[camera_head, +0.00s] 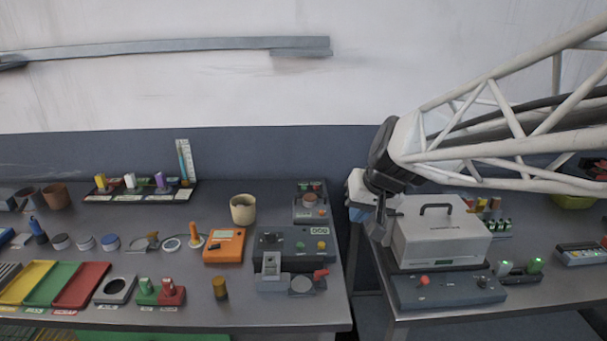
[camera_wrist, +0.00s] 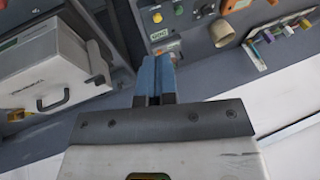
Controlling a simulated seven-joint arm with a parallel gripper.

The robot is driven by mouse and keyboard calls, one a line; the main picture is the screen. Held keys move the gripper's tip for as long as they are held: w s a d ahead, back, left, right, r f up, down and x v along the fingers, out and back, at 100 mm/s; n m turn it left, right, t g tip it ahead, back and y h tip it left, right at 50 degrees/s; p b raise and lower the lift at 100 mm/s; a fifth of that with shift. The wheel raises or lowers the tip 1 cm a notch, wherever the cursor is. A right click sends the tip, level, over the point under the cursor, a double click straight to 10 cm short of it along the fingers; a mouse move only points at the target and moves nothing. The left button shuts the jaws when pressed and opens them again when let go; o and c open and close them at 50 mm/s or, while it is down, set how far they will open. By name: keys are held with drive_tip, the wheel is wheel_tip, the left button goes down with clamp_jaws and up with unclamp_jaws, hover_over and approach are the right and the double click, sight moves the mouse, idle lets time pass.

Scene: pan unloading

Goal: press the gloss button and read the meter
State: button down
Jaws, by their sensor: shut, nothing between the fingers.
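My gripper (camera_head: 378,232) hangs over the gap between the two benches, beside the white case, in the head view. In the wrist view its blue fingers (camera_wrist: 155,72) are together and hold nothing.
The white handled case (camera_head: 440,235) stands close to my gripper's right, behind a grey panel with a red knob (camera_head: 423,281). A beige cup (camera_head: 243,208) stands behind the orange box. Coloured trays (camera_head: 80,285) and small parts crowd the left bench. The air above it is clear.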

drive_tip(key=w+a+f+t+y, duration=0.1)
drive_tip(key=w, duration=0.7)
drive_tip(key=w+a+f+t+y, duration=0.1)
drive_tip(key=w+a+f, duration=0.1)
drive_tip(key=w, duration=0.7)
drive_tip(key=m+t, duration=0.1)
drive_tip(key=m, duration=0.1)
hover_over(323, 211)
wheel_tip(323, 211, down, 6)
drive_tip(key=shift+f, duration=0.1)
drive_tip(key=shift+f, duration=0.1)
drive_tip(key=shift+f, duration=4.3)
drive_tip(key=shift+f, duration=0.9)
drive_tip(key=shift+r, duration=0.9)
